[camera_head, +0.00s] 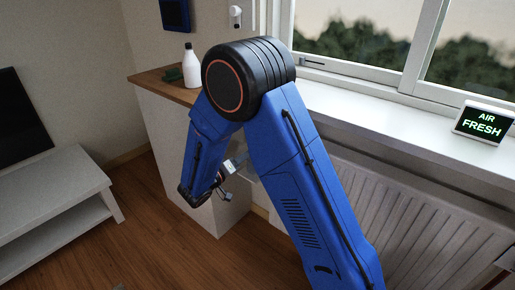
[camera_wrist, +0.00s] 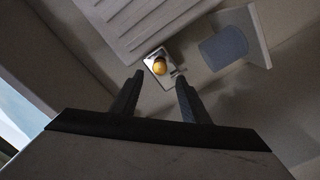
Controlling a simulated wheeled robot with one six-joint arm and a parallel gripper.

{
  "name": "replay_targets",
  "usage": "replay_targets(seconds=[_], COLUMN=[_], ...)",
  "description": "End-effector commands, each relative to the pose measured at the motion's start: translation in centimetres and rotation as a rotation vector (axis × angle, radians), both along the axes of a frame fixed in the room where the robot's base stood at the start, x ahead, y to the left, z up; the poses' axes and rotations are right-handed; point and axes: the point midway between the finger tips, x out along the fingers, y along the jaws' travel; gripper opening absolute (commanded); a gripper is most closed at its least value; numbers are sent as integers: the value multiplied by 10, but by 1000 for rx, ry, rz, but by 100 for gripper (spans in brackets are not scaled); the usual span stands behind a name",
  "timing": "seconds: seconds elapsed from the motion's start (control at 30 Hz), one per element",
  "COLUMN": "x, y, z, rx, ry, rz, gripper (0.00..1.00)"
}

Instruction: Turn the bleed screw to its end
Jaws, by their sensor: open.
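A round brass-yellow piece, which looks like the bleed screw (camera_wrist: 159,67), sits on a small pale plate beside the ribbed radiator (camera_wrist: 150,22) in the wrist view. My gripper (camera_wrist: 160,77) has its two dark fingers spread apart, and the screw shows between and just past the fingertips. I see no contact; the depth gap is hard to judge. In the head view my gripper (camera_head: 224,188) hangs low at the radiator's left end, in front of the white cabinet side. The screw is not visible there, as my blue arm covers that end of the radiator (camera_head: 412,203).
A wooden-topped cabinet (camera_head: 150,80) holds a white bottle (camera_head: 191,66). An "AIR FRESH" display (camera_head: 484,122) stands on the windowsill (camera_head: 400,122). A white bench (camera_head: 50,195) is left; the floor between is clear.

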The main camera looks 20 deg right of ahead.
Motion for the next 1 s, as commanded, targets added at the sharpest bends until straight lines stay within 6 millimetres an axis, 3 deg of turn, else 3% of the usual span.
replay_targets(seconds=[0.2, 0.4, 0.83, 0.87, 1.0], x=[22, 35, 40, 40, 40], y=[-31, -49, -56, -56, -55], z=[0, 0, 0, 0, 0], rx=[0, -1, -1, -1, -1], ry=[0, 0, 0, 0, 0], rz=[-3, -2, 1, 1, 1], gripper=[42, 42, 42, 39, 6])
